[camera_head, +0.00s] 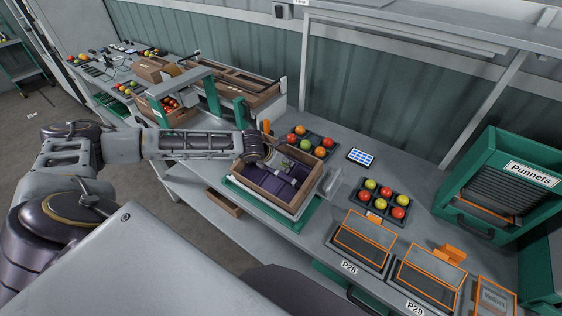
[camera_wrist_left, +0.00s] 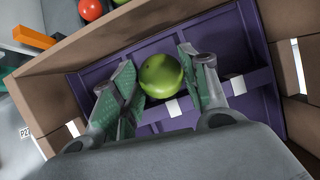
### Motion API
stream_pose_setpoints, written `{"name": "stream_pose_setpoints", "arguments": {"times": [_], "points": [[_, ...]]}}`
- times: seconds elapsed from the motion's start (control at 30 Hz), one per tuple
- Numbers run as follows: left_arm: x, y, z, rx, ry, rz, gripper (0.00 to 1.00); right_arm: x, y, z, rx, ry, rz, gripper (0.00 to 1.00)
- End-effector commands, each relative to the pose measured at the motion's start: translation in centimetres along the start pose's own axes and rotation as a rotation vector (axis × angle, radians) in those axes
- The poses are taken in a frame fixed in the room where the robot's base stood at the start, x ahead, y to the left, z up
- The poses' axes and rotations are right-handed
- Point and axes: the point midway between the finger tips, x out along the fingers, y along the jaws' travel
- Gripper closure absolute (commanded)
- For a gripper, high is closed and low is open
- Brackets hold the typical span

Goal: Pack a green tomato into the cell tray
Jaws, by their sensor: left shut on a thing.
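A green tomato (camera_wrist_left: 160,75) is between the two finger pads of my left gripper (camera_wrist_left: 157,82) in the left wrist view. The gripper is shut on it. Behind it lies the purple cell tray (camera_wrist_left: 262,95), with low dividers, inside a brown cardboard box (camera_wrist_left: 50,78). I cannot tell whether the tomato touches the tray. In the head view my left gripper (camera_head: 280,158) reaches into the box (camera_head: 294,206) from its far left side and largely hides the tomato. The purple tray (camera_head: 283,190) shows on the box floor. My right gripper is not in view.
Black trays of red, orange and green-yellow tomatoes stand behind (camera_head: 329,151) and right (camera_head: 365,208) of the box. A tablet (camera_head: 361,157) lies between them. Orange-framed stations (camera_head: 362,240) and a green Punnets rack (camera_head: 482,155) stand at the right. The box walls surround the gripper.

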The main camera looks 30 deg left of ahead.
Motion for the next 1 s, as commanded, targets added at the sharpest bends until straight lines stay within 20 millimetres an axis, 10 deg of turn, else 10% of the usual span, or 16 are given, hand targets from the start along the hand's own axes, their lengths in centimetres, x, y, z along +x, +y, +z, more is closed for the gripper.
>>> {"name": "stream_pose_setpoints", "arguments": {"times": [0.53, 0.73, 1.0], "points": [[0.43, 0.02, -0.19, 0.0, 0.0, 0.0, 0.67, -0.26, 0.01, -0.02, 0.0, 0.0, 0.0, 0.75], [0.43, 0.02, -0.19, 0.0, 0.0, 0.0, 0.32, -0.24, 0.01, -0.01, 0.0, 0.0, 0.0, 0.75], [0.44, 0.01, -0.21, 0.0, 0.0, 0.0, 0.3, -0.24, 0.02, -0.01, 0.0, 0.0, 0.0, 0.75]]}}
